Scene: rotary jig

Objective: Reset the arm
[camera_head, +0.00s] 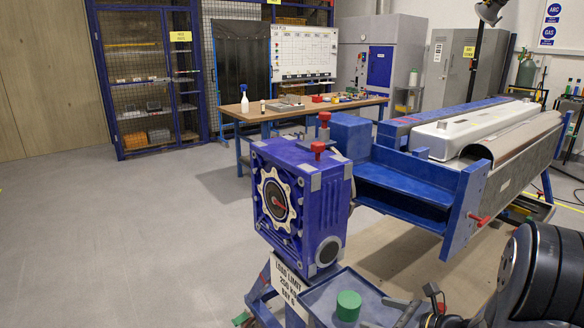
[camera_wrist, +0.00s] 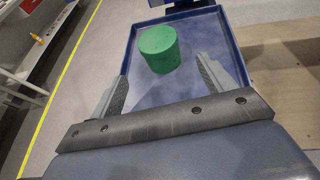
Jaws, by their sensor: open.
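My gripper (camera_wrist: 162,68) is open in the wrist view, with its two grey fingers spread wide apart. A green cylinder (camera_wrist: 160,50) stands in the blue tray (camera_wrist: 228,45) beyond the fingertips, and neither finger touches it. In the head view the green cylinder (camera_head: 348,306) stands upright in the tray (camera_head: 318,304) at the bottom edge. My arm (camera_head: 535,275) fills the lower right corner there. Part of my gripper shows at the bottom, right of the cylinder, cut off by the frame.
A blue gearbox (camera_head: 295,205) with a red-centred dial stands just behind the tray. The blue jig beam (camera_head: 415,190) runs to the right, carrying a white part (camera_head: 490,125). A workbench (camera_head: 255,112) and a caged shelf (camera_head: 150,85) stand behind. The floor at left is clear.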

